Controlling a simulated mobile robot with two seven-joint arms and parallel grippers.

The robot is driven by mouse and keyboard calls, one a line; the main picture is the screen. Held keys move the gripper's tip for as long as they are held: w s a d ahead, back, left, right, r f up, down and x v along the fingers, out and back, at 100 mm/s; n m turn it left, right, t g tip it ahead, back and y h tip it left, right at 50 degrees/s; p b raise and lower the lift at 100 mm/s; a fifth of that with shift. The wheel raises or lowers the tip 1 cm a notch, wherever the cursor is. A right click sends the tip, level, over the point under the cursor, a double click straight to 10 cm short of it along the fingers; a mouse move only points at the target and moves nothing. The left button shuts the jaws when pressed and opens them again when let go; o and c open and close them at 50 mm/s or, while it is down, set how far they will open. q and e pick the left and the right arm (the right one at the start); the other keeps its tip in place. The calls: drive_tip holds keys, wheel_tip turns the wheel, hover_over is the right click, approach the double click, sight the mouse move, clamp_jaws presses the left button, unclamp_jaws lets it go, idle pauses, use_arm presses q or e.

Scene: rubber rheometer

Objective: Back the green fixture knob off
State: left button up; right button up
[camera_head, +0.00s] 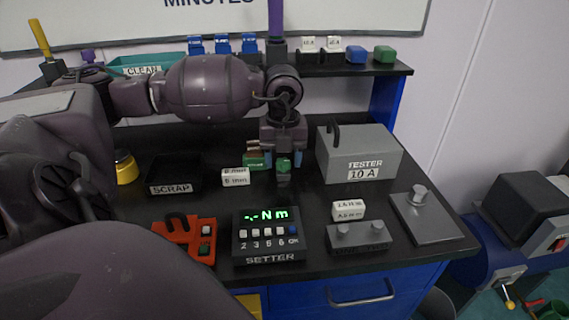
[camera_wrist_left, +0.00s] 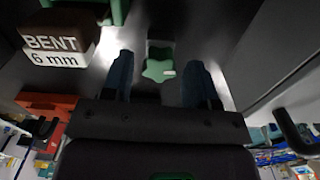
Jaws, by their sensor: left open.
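The green fixture knob (camera_head: 284,166) sits on top of a small dark fixture (camera_head: 284,181) in the middle of the black bench. In the left wrist view the knob (camera_wrist_left: 158,66) looks lobed, with a small white mark on one side. My left gripper (camera_head: 284,158) points down over it from behind. The left wrist view shows its two blue fingertips (camera_wrist_left: 160,82) spread on either side of the knob, with gaps between. The gripper is open and holds nothing. My right gripper does not show.
A green block (camera_head: 255,162) with brass pins and white-labelled blocks (camera_head: 235,177) lie close left of the fixture. The grey tester (camera_head: 358,155) stands right. The black scrap tray (camera_head: 175,175) is left; the setter (camera_head: 267,237) is in front.

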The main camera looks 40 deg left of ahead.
use_arm(q)
drive_tip(key=m+b, duration=0.1)
drive_tip(key=m, duration=0.2)
drive_tip(key=shift+f, duration=0.1)
drive_tip(key=shift+m, duration=0.9)
drive_tip(key=c, duration=0.8)
drive_tip(key=shift+r+n, duration=0.2)
drive_tip(key=shift+n, duration=0.1)
drive_tip(key=n, duration=0.2)
drive_tip(key=shift+n, duration=0.8)
